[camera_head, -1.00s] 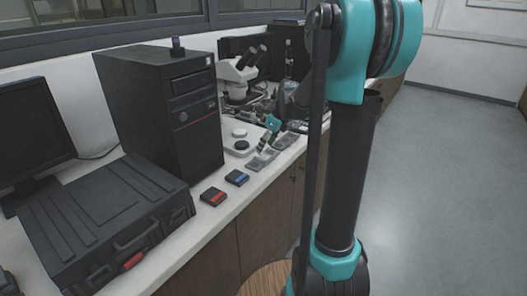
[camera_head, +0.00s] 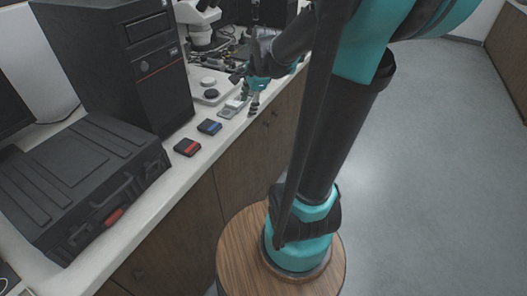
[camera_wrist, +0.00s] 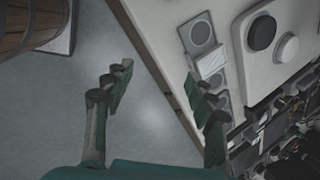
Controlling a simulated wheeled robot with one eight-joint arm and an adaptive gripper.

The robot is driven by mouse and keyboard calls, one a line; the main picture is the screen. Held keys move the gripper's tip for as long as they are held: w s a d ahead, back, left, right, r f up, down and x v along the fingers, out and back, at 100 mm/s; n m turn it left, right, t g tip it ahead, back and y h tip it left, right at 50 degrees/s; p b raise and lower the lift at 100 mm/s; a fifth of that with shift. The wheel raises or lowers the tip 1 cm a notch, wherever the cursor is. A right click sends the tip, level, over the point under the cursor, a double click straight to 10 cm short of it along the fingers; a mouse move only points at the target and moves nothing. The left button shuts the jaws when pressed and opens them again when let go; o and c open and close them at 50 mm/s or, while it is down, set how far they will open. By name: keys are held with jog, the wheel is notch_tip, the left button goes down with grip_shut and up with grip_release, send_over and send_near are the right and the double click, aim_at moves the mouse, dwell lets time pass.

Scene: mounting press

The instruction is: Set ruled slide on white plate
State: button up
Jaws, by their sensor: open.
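Small flat slides lie in a row near the bench's front edge. In the wrist view one slide has a round grey mark (camera_wrist: 201,34), and the one below it has a pale, slanted-line surface (camera_wrist: 212,62), perhaps the ruled slide. Another grey slide (camera_wrist: 222,98) is partly behind a finger. A white round plate (camera_wrist: 287,48) sits beside a black round one (camera_wrist: 262,33) on a pale base; the white plate also shows in the head view (camera_head: 208,81). My gripper (camera_wrist: 160,78) is open and empty, its fingers straddling the bench edge, left of the slides; it shows in the head view (camera_head: 254,106).
A red-marked box (camera_head: 187,147) and a blue-marked box (camera_head: 209,127) lie on the bench. A computer tower (camera_head: 120,65), black case (camera_head: 85,185) and microscope (camera_head: 198,20) stand there. Dark cluttered parts (camera_wrist: 285,130) lie beyond the slides. The floor is clear.

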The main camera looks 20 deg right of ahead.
jog(key=s+f+n+h, duration=0.1)
jog(key=s+f+n, duration=0.4)
jog(key=s+n, duration=0.3)
jog(key=s+d+f+n+h, duration=0.1)
jog(key=s+f+n, duration=0.5)
jog(key=s+n, duration=0.2)
jog(key=shift+n+t, duration=0.4)
jog(key=shift+n, duration=0.1)
jog(key=shift+o, duration=0.5)
jog(key=shift+w+d, duration=0.1)
